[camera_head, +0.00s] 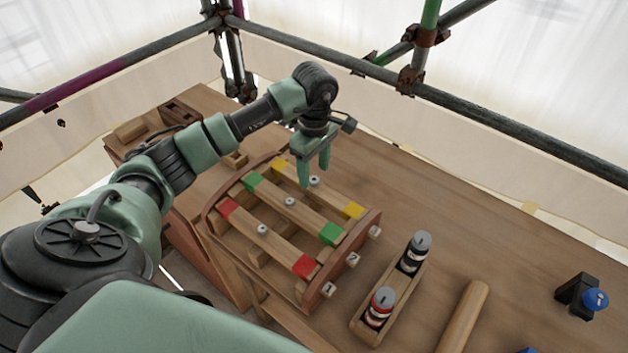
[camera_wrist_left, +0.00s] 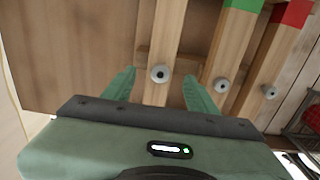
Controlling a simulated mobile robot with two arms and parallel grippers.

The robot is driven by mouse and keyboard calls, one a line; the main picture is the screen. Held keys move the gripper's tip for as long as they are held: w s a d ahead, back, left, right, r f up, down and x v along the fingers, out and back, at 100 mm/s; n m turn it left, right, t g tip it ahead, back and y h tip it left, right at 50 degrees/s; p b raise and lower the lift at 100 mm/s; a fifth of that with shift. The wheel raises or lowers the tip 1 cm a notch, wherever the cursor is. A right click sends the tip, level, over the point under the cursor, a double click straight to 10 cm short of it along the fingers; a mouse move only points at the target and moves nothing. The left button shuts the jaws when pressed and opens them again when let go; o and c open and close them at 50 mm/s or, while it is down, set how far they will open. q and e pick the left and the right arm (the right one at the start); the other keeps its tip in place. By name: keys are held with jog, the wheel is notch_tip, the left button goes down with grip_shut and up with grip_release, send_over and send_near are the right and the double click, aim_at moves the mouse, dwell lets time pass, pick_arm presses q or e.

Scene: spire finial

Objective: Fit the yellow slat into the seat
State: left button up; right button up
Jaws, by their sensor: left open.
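The yellow slat (camera_head: 330,196) is a pale wooden bar with yellow ends and a round metal knob near its middle. It lies across the curved wooden rack (camera_head: 212,220), beside the green-ended slat (camera_head: 290,208) and the red-ended slat (camera_head: 262,236). Whether its ends sit fully in the seat cannot be told. My left gripper (camera_head: 314,173) is open and points down at the yellow slat near its knob. In the left wrist view, the fingers (camera_wrist_left: 159,77) stand on either side of the yellow slat (camera_wrist_left: 168,35); contact is not clear. My right gripper is out of view.
A black and blue object (camera_head: 580,295) is at the far right. Wooden blocks lie at the back left. The table's back right is clear.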

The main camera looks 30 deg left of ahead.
pick_arm(q)
notch_tip(320, 180, up, 8)
jog(key=b, duration=0.2)
jog(key=shift+r, duration=0.15)
dwell(0.4)
